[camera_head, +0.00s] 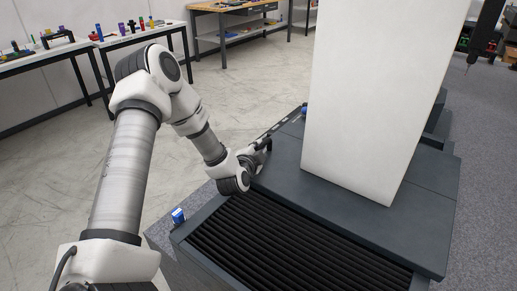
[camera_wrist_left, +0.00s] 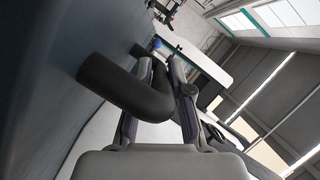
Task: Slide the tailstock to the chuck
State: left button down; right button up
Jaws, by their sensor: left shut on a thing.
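A dark grey slide (camera_head: 417,228) carries a tall white column (camera_head: 372,90) on the machine bed. I cannot tell which part is the tailstock, and I make out no chuck. My left gripper (camera_head: 262,148) is at the slide's left edge. In the left wrist view its two fingers (camera_wrist_left: 165,85) are shut on a thick, dark bent handle (camera_wrist_left: 122,88) that stands out from a dark face. The fingers hide part of the handle. My right gripper is in neither view.
Ribbed black bellows (camera_head: 285,240) cover the bed in front of the slide. A small blue part (camera_head: 178,216) sits at the bed's near left corner. Workbenches with tools (camera_head: 130,38) stand at the back left. Open floor (camera_head: 70,130) lies to the left.

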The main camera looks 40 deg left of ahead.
aim_at(283, 138)
pick_arm(q)
jog(key=w+b, duration=0.1)
jog(key=w, duration=0.3)
jog(key=w+a+b, duration=0.1)
jog(key=w, duration=0.9)
jog(key=shift+w+a+f+b, duration=0.25)
jog(key=shift+f+b, duration=0.05)
jog(key=shift+b, duration=0.1)
jog(key=shift+a+r, duration=0.1)
jog(key=shift+r, duration=0.3)
jog(key=shift+w, duration=0.1)
jog(key=c, duration=1.4)
grip_release()
jog(key=o, duration=0.3)
jog(key=shift+w+f, duration=0.15)
jog(key=v, duration=1.2)
